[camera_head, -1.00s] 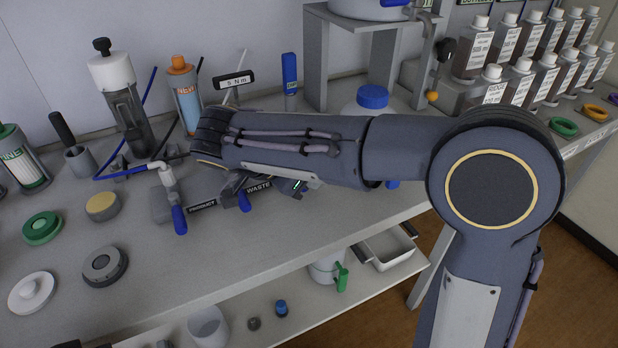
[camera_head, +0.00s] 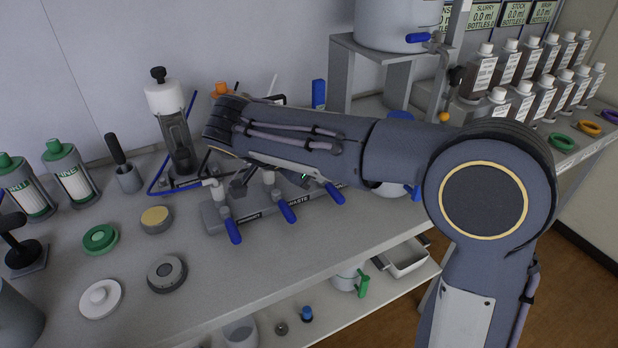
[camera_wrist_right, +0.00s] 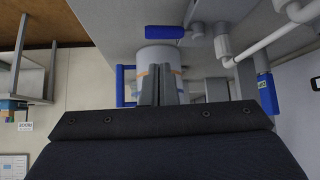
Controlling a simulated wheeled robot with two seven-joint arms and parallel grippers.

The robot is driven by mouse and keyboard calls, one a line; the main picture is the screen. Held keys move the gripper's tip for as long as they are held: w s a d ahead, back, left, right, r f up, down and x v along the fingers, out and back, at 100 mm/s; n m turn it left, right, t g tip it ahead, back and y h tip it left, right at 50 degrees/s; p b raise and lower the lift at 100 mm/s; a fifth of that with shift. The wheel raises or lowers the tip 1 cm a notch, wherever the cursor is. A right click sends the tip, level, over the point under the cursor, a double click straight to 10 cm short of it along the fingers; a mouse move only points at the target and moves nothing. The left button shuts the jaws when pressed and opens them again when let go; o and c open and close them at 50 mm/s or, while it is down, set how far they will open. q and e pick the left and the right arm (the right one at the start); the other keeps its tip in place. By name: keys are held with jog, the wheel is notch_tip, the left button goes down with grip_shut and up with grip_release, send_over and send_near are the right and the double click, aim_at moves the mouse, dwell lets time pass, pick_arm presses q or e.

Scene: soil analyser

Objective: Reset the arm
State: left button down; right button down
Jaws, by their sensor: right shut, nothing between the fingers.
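My right arm (camera_head: 400,155) reaches in from the right in the head view, its forearm lying across the picture above the bench. Its gripper (camera_wrist_right: 158,84) shows in the right wrist view, with the two grey fingers close together and nothing held. In the head view the gripper is mostly hidden behind the forearm, near the valve block. A white cylinder with orange marks (camera_wrist_right: 158,55) stands behind the fingers in the wrist view; I cannot tell whether they touch it. My left gripper is not in view.
A valve block (camera_head: 213,218) with blue handles (camera_head: 287,211) sits below the forearm. A clear column with a white cap (camera_head: 166,98) stands behind the wrist. A metal stand (camera_head: 342,75) and several bottles (camera_head: 481,75) are at right. Round caps (camera_head: 100,238) lie on the left bench.

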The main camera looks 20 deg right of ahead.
dwell(0.4)
jog(key=s+d+r+n+g+y+p, duration=0.1)
jog(key=s+d+n+y+p, duration=0.65)
jog(key=s, duration=0.55)
jog(key=s+a+n+t+y+p, duration=0.3)
jog(key=s+n+t+y+p, duration=0.1)
jog(key=s, duration=0.6)
jog(key=shift+s+a+r+n, duration=0.2)
jog(key=shift+s+r+n, duration=0.05)
jog(key=shift+r+n, duration=0.25)
jog(key=shift+a+y, duration=0.1)
jog(key=shift+y, duration=0.15)
